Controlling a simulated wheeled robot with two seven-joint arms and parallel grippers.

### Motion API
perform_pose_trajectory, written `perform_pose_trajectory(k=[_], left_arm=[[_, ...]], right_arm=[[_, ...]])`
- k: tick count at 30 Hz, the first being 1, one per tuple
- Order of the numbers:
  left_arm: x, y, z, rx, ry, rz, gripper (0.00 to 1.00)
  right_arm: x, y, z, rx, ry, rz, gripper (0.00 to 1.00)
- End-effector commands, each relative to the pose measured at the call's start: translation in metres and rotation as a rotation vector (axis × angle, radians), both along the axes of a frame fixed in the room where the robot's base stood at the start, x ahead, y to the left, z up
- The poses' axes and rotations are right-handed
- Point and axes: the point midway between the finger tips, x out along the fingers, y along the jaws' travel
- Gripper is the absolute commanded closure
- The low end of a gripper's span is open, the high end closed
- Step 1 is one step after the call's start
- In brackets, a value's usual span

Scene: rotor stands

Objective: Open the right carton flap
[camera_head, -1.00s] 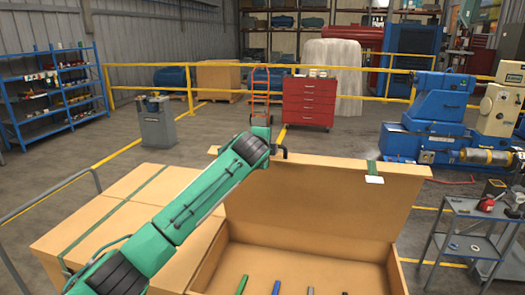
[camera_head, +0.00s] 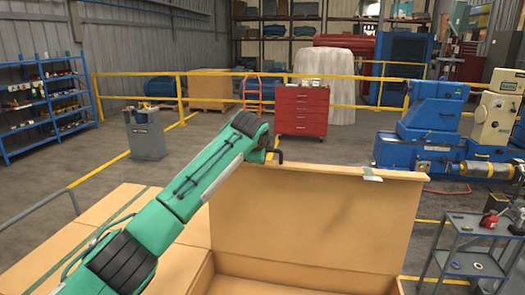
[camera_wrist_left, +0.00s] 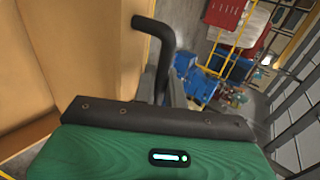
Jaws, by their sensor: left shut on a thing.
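The right carton flap (camera_head: 315,215) is a tan cardboard panel standing upright at the far side of the open carton (camera_head: 235,268). In the left wrist view, a dark bent finger (camera_wrist_left: 154,48) reaches up beside the tan flap (camera_wrist_left: 95,50). My right gripper is not in view.
Closed cardboard with a green tape strip (camera_head: 125,215) lies at the left. A grey trolley (camera_head: 470,225) with tools stands at the right. A red drawer cabinet (camera_head: 303,110), yellow railings and a blue machine (camera_head: 430,125) are farther back. Open floor lies beyond the carton.

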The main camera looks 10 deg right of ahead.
Motion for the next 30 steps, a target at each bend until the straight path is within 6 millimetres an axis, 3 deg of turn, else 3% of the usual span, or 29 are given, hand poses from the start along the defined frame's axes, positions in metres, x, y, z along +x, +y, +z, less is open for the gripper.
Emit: perform_pose_trajectory(k=[4,5,6,8,20,30], left_arm=[[0.000,0.000,-0.004,0.001,0.006,0.002,1.00],[0.000,0.000,-0.004,0.001,0.006,0.002,0.86],[0.000,0.000,-0.004,0.001,0.006,0.002,0.78],[0.000,0.000,-0.004,0.001,0.005,0.001,0.70],[-0.005,0.001,0.000,0.000,0.001,0.001,0.70],[-0.049,0.016,0.033,-0.002,-0.005,0.000,0.70]], right_arm=[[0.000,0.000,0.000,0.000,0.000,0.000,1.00],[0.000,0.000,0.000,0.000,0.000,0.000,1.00],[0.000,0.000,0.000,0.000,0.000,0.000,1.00],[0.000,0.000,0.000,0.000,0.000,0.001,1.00],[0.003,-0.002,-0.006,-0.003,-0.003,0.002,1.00],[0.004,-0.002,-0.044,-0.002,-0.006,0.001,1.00]])
